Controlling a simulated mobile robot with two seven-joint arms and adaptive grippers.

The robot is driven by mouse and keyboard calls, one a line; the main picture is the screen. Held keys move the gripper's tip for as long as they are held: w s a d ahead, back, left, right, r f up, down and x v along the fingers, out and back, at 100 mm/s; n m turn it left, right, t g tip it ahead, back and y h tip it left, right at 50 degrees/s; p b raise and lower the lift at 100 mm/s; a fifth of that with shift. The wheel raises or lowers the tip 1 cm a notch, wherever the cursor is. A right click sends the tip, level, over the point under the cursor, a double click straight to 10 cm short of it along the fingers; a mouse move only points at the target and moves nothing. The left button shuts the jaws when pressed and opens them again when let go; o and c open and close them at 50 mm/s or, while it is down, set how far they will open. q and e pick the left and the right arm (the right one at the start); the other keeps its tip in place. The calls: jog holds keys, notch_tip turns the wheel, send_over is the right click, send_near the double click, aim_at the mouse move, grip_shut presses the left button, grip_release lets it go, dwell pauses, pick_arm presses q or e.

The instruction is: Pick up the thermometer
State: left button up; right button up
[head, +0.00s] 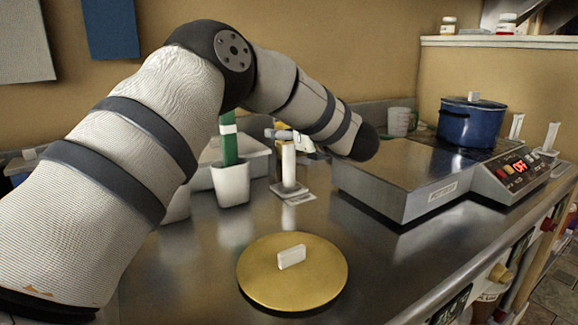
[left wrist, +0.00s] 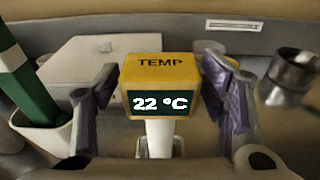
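The thermometer has a yellow head (left wrist: 160,68) marked TEMP, a dark screen reading 22 °C and a white stem. In the head view its white stem (head: 288,165) stands upright on a small base on the steel counter. My left gripper (left wrist: 165,100) is open, with one purple-grey finger on each side of the thermometer. Narrow gaps seem to show between the fingers and the head. In the head view the left gripper (head: 290,135) is at the upper part of the thermometer, and partly hides it. My right gripper is not in view.
A white cup (head: 231,184) with a green-handled item stands left of the thermometer. A gold lid (head: 292,272) lies in front. A hotplate (head: 408,178) with a blue pot (head: 470,124) is to the right. A metal cup (left wrist: 288,78) is near the right finger in the wrist view.

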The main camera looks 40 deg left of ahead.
pick_arm(q)
grip_shut()
